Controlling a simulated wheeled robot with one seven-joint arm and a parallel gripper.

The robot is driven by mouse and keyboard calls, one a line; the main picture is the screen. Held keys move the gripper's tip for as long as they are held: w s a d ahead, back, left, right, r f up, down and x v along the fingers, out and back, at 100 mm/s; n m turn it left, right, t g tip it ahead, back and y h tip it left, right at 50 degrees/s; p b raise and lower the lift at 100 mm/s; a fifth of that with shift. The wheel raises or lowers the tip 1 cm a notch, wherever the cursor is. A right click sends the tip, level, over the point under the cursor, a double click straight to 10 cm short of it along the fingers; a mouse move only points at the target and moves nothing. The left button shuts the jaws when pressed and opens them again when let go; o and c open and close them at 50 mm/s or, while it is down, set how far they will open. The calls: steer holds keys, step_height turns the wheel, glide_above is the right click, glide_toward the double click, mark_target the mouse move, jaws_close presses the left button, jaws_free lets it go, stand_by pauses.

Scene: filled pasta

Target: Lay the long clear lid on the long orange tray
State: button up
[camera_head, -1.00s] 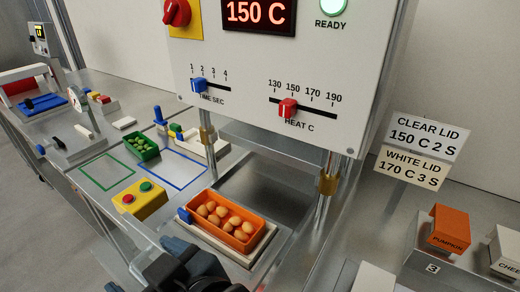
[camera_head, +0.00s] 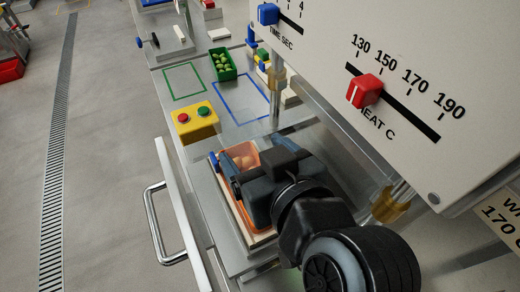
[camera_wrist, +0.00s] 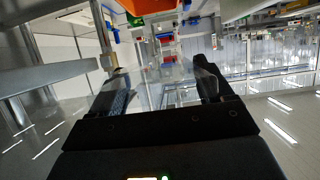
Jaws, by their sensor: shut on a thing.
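The long orange tray (camera_head: 226,156) sits on a pale holder under the sealing machine, with tan filled pieces (camera_head: 243,158) inside. My gripper (camera_head: 238,180) is over the tray and hides most of it. In the wrist view, my gripper's fingers (camera_wrist: 163,88) stand wide apart, with a faint see-through sheet between them that looks like the clear lid (camera_wrist: 163,94). The lid's edges are hard to make out, and in the head view I cannot pick it out. I cannot tell whether it touches the tray.
The machine's front panel with its red heat slider (camera_head: 364,91) is close on the right, with posts (camera_head: 273,97) below it. A yellow button box (camera_head: 197,124) and a small green tray (camera_head: 222,64) stand beyond. A metal handle (camera_head: 153,222) is at the front left.

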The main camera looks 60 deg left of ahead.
mark_target(247, 167)
steer(key=shift+f+b, duration=1.6)
steer(key=shift+f, duration=0.65)
steer(key=shift+f, duration=0.45)
steer(key=shift+f+b, duration=0.35)
steer(key=shift+b, duration=0.15)
steer(key=shift+f, duration=0.1)
steer(key=o, duration=0.9)
steer(key=shift+d, duration=0.1)
